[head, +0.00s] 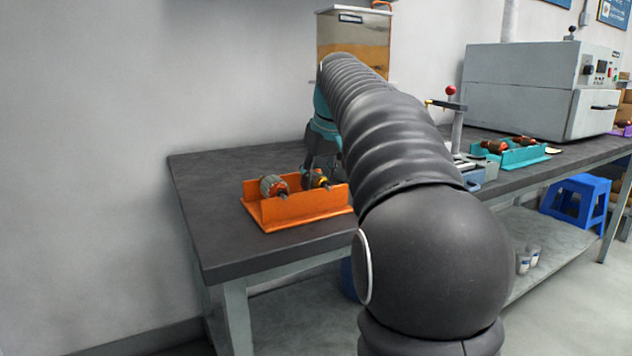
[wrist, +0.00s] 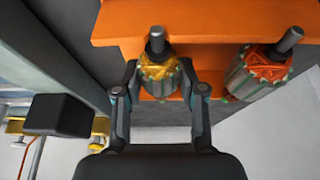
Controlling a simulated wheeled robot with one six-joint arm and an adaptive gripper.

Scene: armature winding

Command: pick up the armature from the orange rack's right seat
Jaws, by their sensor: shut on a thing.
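The orange rack (head: 292,209) stands near the left end of the dark bench. Its right armature (head: 314,182) has yellow-orange windings and a steel shaft, and in the wrist view (wrist: 158,72) it sits between my two fingers. My gripper (wrist: 160,92) is shut on this armature from both sides; in the head view my arm hides part of the gripper. The armature is still at the rack's right seat, and I cannot tell whether it is lifted at all. The other armature (head: 273,187), with redder windings, lies in the left seat; it shows at right in the wrist view (wrist: 258,72).
A teal rack (head: 527,159) with armatures stands farther right on the bench, before a large grey oven (head: 540,90). A lever press with a red knob (head: 451,90) is behind my arm. A tall bin (head: 372,40) stands at the back. The bench's left end (head: 210,190) is clear.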

